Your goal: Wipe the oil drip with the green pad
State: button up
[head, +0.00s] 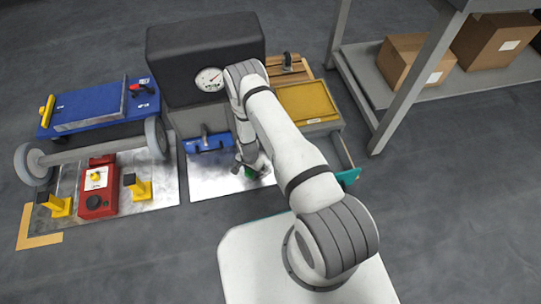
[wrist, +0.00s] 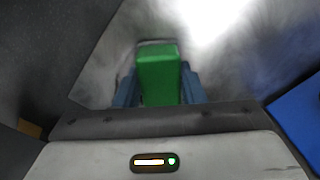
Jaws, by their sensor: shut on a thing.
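My gripper (head: 250,168) is low over the bright metal sheet (head: 207,182) in front of the dark block with the gauge. It is shut on the green pad (wrist: 160,74), which sits between the two blue fingers in the wrist view. In the head view only a small bit of the green pad (head: 251,173) shows beside the gripper, at or just above the sheet. I cannot tell whether it touches the sheet. I do not see the oil drip in either view; my arm and the pad may hide it.
A blue tool (head: 208,143) lies at the sheet's back edge. A dark block with a gauge (head: 209,79) stands behind. To the left are an axle with wheels (head: 95,155), a red box (head: 97,192) and yellow stands (head: 140,189). A yellow tray (head: 306,102) and shelf (head: 445,88) are right.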

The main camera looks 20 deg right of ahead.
jog(key=shift+a+f, duration=0.15)
jog(key=shift+a, duration=1.05)
jog(key=shift+d+b, duration=0.25)
jog(key=shift+b, duration=0.15)
jog(key=shift+d+r, duration=0.2)
jog(key=shift+d, duration=0.1)
jog(key=shift+d+f, duration=0.15)
jog(key=shift+d, duration=1)
jog(key=shift+s+d+b, duration=0.2)
jog(key=shift+d+b, duration=0.1)
jog(key=shift+d, duration=3.55)
jog(key=shift+d+r+p, duration=0.2)
jog(key=shift+r+p, duration=0.05)
jog(key=shift+p, duration=0.05)
notch_tip(320, 180, up, 8)
jog(key=p, duration=0.4)
jog(key=shift+f, duration=0.2)
